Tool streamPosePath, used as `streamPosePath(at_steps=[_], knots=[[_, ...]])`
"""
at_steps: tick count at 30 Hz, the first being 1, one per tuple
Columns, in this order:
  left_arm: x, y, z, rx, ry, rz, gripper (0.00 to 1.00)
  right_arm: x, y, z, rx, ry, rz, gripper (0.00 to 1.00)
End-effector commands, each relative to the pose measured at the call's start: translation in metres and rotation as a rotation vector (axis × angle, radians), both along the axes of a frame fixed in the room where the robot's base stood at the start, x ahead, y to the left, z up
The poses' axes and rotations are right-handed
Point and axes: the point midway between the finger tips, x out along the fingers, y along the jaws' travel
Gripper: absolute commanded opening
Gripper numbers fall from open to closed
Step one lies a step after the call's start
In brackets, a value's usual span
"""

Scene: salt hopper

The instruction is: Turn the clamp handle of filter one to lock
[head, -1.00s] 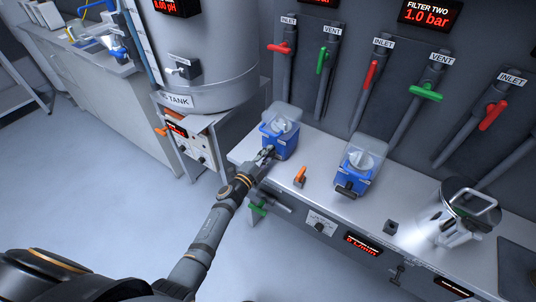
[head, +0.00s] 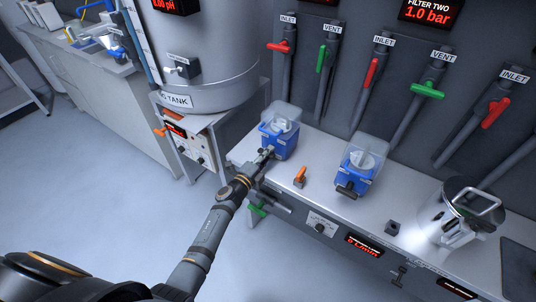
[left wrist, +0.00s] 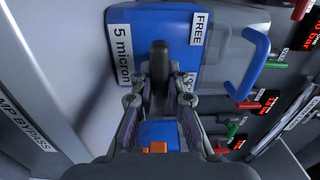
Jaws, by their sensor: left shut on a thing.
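Filter one is the left blue housing (head: 279,143) with a clear cover, on the steel bench. My left gripper (head: 266,152) is at its front face and hides the clamp handle in the head view. In the left wrist view, the black clamp handle (left wrist: 159,56) stands between the fingers of my left gripper (left wrist: 160,88), which is shut on it. The blue face (left wrist: 133,18) carries a "5 micron" label and a "FREE" label (left wrist: 199,28). Another label beside the right finger is partly covered. My right gripper is not in view.
A second blue filter (head: 356,178) with a black handle stands to the right. A small orange handle (head: 300,177) lies between the two filters. A steel vessel (head: 461,222) is farther right. The tank (head: 208,60) stands at the left; the floor in front is clear.

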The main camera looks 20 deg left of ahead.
Motion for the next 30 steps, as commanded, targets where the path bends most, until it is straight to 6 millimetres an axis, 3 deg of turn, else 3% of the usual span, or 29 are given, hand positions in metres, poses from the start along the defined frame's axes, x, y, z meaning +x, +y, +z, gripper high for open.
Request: streamPosePath(at_steps=[6,7,12,23,30], knots=[[-0.001,0.000,-0.001,-0.001,0.003,0.000,0.00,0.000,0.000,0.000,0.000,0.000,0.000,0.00],[-0.001,0.000,-0.001,-0.001,0.003,0.000,0.17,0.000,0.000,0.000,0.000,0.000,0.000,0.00],[0.000,0.000,-0.001,-0.001,0.003,0.000,0.38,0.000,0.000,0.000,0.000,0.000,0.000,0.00],[-0.007,0.002,-0.002,-0.001,0.003,0.000,0.38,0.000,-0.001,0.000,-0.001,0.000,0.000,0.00],[-0.058,0.019,-0.003,0.001,0.006,0.000,0.38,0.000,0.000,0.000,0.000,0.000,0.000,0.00]])
